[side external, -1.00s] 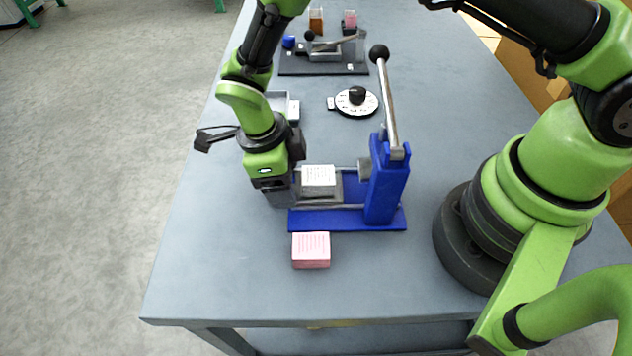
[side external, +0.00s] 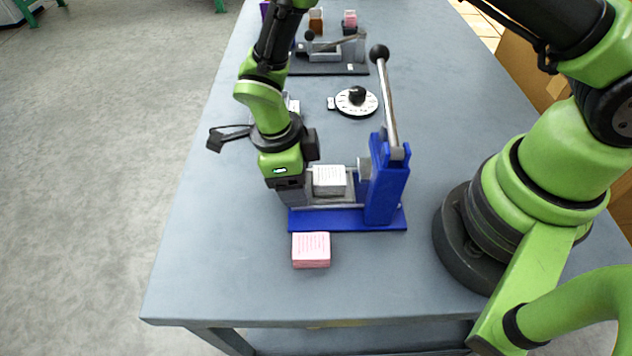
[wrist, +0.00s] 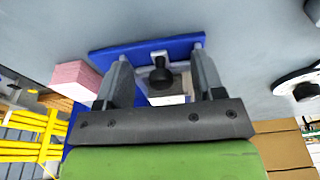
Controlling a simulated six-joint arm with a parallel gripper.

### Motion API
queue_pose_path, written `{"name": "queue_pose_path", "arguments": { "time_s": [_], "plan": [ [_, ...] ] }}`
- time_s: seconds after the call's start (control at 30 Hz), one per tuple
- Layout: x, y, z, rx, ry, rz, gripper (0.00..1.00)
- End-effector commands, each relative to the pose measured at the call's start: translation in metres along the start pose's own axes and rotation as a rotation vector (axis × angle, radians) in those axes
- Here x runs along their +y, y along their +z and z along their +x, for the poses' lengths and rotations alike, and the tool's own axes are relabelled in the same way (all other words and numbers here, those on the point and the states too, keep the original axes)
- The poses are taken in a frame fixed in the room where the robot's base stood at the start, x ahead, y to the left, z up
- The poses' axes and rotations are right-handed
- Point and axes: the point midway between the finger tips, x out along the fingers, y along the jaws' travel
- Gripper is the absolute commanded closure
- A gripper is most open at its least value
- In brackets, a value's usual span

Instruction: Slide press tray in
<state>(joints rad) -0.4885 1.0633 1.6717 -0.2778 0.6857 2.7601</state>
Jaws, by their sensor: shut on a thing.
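The blue press (side external: 387,180) stands upright on its blue base plate (side external: 345,219), with a long lever topped by a black ball. The grey press tray (side external: 335,200) lies on the rails left of the press post and carries a white stack of cards (side external: 329,177). The stack's right side is close to the post. My gripper (side external: 293,190) is at the tray's left end, shut on it. In the wrist view my gripper's two fingers (wrist: 158,65) stand on either side of a dark knob (wrist: 160,77). The exact contact is hidden.
A pink block (side external: 311,250) lies in front of the base plate and also shows in the wrist view (wrist: 77,76). A white dial (side external: 357,102) with a black knob sits behind the press. A dark-based device (side external: 330,66) stands further back.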

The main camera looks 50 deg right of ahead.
Motion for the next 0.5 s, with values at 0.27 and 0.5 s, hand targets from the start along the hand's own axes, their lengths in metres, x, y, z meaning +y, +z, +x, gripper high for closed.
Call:
{"name": "queue_pose_path", "arguments": {
  "time_s": [0.27, 0.5],
  "plan": [
    [-0.001, -0.019, 0.008, 0.018, 0.001, -0.006, 1.00],
    [-0.002, -0.030, 0.010, 0.015, 0.001, -0.004, 1.00]
  ]
}}
